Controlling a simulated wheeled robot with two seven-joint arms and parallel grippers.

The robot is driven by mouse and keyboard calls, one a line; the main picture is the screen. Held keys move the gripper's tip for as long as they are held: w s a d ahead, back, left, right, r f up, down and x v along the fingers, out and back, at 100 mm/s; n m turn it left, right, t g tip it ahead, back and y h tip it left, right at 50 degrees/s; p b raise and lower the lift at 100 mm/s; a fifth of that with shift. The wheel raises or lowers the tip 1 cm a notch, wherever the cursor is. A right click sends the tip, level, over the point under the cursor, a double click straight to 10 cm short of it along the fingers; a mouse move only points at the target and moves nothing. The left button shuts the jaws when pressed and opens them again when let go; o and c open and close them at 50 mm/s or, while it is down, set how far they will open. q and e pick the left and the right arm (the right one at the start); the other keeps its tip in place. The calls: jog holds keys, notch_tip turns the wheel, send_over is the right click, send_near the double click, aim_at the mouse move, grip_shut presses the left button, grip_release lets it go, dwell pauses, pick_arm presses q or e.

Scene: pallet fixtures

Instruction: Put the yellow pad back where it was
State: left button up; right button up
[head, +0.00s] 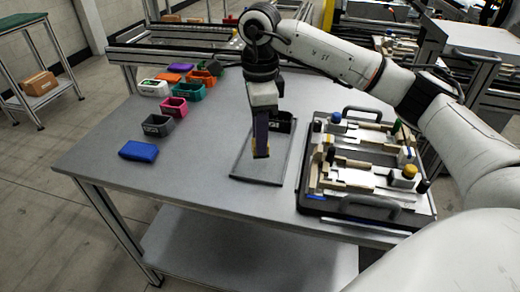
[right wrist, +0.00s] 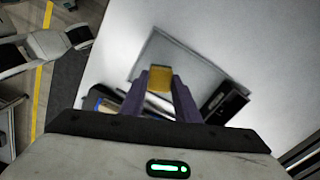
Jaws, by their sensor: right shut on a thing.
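The yellow pad (head: 261,154) is held between the fingertips of my right gripper (head: 261,146), over the shallow grey tray (head: 247,178) in the middle of the table. In the right wrist view, the yellow pad (right wrist: 160,77) sits between the two purple fingers of my right gripper (right wrist: 160,84), with the tray (right wrist: 193,55) behind it. I cannot tell whether the pad touches the tray floor. My left gripper is in neither view.
A black bin (head: 283,122) stands at the tray's back. The fixture pallet (head: 391,205) with handles and several blocks lies right of it. The table's front left is clear.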

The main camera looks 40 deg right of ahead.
jog(key=shift+f, duration=1.9)
jog(key=shift+f, duration=0.2)
jog(key=o, duration=1)
jog(key=shift+r, duration=0.1)
notch_tip(320, 180, up, 12)
jog(key=shift+r, duration=0.1)
